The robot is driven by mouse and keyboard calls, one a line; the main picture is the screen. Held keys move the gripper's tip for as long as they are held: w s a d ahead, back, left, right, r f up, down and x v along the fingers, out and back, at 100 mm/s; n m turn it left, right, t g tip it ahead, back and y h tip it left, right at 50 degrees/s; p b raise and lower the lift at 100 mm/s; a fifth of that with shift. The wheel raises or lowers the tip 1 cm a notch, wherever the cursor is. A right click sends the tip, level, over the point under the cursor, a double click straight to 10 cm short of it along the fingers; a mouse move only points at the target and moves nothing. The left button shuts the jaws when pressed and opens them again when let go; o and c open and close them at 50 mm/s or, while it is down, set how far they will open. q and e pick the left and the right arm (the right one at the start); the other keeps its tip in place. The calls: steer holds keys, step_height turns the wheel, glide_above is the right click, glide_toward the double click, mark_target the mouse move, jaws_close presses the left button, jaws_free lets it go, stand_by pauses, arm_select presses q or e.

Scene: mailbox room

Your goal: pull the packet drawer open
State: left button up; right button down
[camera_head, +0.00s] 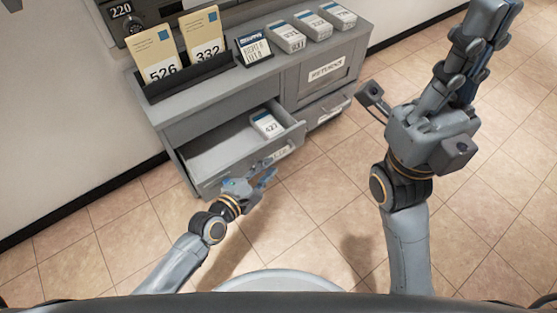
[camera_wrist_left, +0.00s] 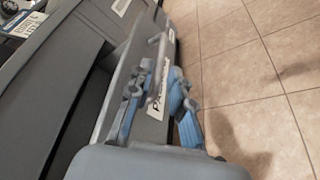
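The packet drawer (camera_head: 221,151) is pulled out from the left side of the grey cabinet. A white packet marked 427 (camera_head: 267,124) lies inside it. My left gripper (camera_head: 268,175) is at the drawer's front face. In the left wrist view, the blue-padded fingers of my left gripper (camera_wrist_left: 155,103) stand apart, one on each side of the drawer handle (camera_wrist_left: 160,72). A gap shows between them, and contact with the handle is unclear. The drawer's label (camera_wrist_left: 160,90) is partly covered by the fingers. My right gripper (camera_head: 487,35) is raised at the upper right, away from the cabinet, its fingers overlapping.
The cabinet top (camera_head: 225,75) holds a dark rack (camera_head: 188,79) with cards 526 and 332, a small sign (camera_head: 254,48) and several packets. A returns door (camera_head: 327,72) and a second, slightly open drawer (camera_head: 327,110) are at right. The tiled floor (camera_head: 310,215) in front is clear.

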mark_target(278, 158)
arm_select(q)
steer(key=b+x, duration=0.2)
steer(key=x, duration=0.4)
steer(key=shift+f, duration=0.1)
steer(key=shift+c, duration=0.5)
jaws_close()
